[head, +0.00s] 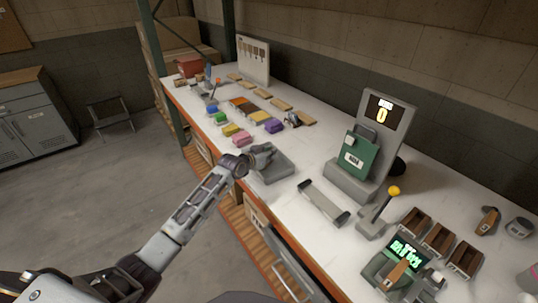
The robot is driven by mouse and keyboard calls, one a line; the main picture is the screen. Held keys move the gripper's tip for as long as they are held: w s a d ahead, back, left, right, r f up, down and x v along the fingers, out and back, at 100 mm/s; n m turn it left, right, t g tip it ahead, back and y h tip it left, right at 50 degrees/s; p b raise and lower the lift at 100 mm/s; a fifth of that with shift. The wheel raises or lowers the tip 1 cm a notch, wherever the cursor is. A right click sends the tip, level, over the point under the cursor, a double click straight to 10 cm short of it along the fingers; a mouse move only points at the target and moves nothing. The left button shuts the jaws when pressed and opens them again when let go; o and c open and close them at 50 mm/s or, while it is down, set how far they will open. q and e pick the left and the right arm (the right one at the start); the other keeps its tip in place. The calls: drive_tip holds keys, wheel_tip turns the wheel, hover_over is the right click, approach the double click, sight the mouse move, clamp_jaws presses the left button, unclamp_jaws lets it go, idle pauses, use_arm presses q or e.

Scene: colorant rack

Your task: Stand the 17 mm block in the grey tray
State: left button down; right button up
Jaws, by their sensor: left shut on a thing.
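The grey tray (281,171) lies on the white bench top near its front edge, around the middle of the head view. My left gripper (264,155) is over the back left part of the tray. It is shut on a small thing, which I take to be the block. The fingers hide most of it, so its size and tilt cannot be told, nor whether it touches the tray floor. My right gripper is not in view.
Several coloured blocks (240,138) lie left of the tray. A grey roller stand (323,203) is to its right. A display stand reading 0 (382,120), a yellow-knobbed lever (393,191) and brown bins (438,238) stand farther right. Bare bench lies behind the tray.

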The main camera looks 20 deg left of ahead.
use_arm(q)
drive_tip(key=shift+f, duration=0.3)
drive_tip(key=c, duration=1.4)
unclamp_jaws()
drive_tip(key=shift+c, duration=0.2)
drive_tip(key=shift+r, duration=0.15)
drive_tip(key=v, duration=1.2)
drive_tip(key=shift+s, duration=0.1)
